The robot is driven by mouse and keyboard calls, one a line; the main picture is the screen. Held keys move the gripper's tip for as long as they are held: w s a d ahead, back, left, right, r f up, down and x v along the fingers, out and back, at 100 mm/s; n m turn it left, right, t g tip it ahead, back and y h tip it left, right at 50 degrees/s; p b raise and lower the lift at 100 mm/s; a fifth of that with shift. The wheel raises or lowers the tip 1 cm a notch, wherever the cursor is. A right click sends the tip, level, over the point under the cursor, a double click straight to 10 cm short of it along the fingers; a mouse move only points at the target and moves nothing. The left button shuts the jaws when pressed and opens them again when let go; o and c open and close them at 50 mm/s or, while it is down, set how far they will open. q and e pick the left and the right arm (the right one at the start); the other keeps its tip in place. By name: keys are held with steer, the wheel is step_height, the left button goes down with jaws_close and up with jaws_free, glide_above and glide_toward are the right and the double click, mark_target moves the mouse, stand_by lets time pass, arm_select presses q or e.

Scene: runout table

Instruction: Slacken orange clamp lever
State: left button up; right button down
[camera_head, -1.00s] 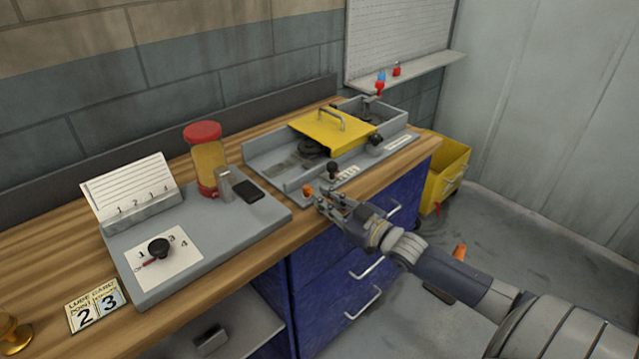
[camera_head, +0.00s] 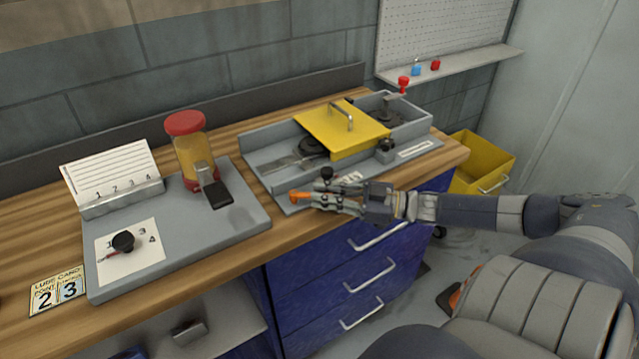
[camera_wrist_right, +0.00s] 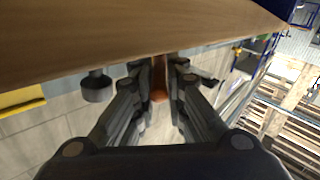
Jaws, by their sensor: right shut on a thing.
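The orange clamp lever (camera_head: 299,197) sits at the front left corner of the grey runout fixture (camera_head: 262,158) on the bench. My right gripper (camera_head: 318,200) comes in from the right and is shut on the lever, with the orange end showing past the fingertips. In the right wrist view the orange lever (camera_wrist_right: 159,80) stands between the two fingers (camera_wrist_right: 160,90). The fingers hide part of the lever and its pivot. My left gripper is in neither view.
A black knob (camera_head: 327,173) stands close behind my right gripper. A yellow cover (camera_head: 335,128) with a handle lies over the fixture. A grey plate (camera_head: 246,213) with a red-capped jar (camera_head: 190,150) is to the left. Blue drawers (camera_head: 330,278) are below the bench edge.

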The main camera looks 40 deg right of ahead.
steer(key=shift+w+d+n+g+y+b, duration=0.15)
steer(key=shift+n+g+y+b, duration=0.25)
steer(key=shift+y+b, duration=0.1)
steer(key=c, duration=1.6)
jaws_free()
